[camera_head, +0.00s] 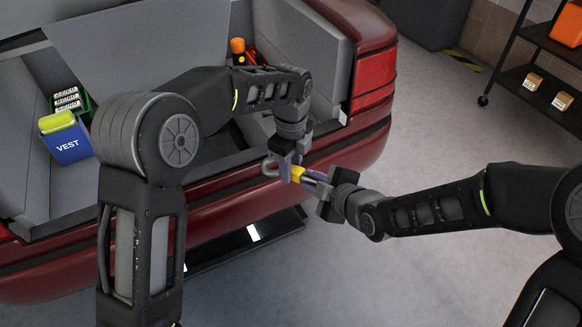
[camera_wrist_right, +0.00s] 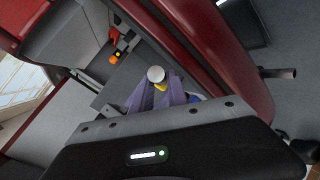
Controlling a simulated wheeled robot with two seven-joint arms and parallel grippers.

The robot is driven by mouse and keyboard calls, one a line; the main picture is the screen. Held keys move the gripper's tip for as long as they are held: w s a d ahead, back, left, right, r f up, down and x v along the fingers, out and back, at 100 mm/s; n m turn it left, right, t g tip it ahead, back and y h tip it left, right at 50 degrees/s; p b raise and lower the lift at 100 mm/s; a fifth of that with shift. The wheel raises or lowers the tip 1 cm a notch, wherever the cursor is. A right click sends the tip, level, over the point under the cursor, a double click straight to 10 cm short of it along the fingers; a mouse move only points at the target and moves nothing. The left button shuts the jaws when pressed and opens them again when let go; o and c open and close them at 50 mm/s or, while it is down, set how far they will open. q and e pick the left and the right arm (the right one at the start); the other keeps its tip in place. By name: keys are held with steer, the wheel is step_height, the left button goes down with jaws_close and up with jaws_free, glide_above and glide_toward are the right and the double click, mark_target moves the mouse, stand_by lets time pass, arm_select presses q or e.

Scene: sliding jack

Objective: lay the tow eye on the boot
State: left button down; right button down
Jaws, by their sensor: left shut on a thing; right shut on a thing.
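The tow eye (camera_head: 298,174), with a grey loop at its left end and a yellow middle, is held in the air just outside the boot's rear edge. My left gripper (camera_head: 287,168) is shut on it near the loop, partly hidden by its own wrist. My right gripper (camera_head: 316,178) is shut on it from the right; in the right wrist view, its purple fingers (camera_wrist_right: 155,95) close around a yellow part with a pale round end above. The open boot (camera_head: 70,195) of the dark red car is behind, lined in grey; my left arm hides part of it.
An orange-topped item (camera_head: 237,46) sits deeper inside. A shelf rack (camera_head: 520,70) stands at the far right. The floor between is clear.

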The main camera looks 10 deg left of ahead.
steer(key=c, duration=1.2)
jaws_free()
steer(key=shift+c, duration=0.2)
steer(key=shift+s+r, duration=0.1)
steer(key=v, duration=0.7)
steer(key=shift+s+d, duration=0.1)
steer(key=shift+d, duration=0.05)
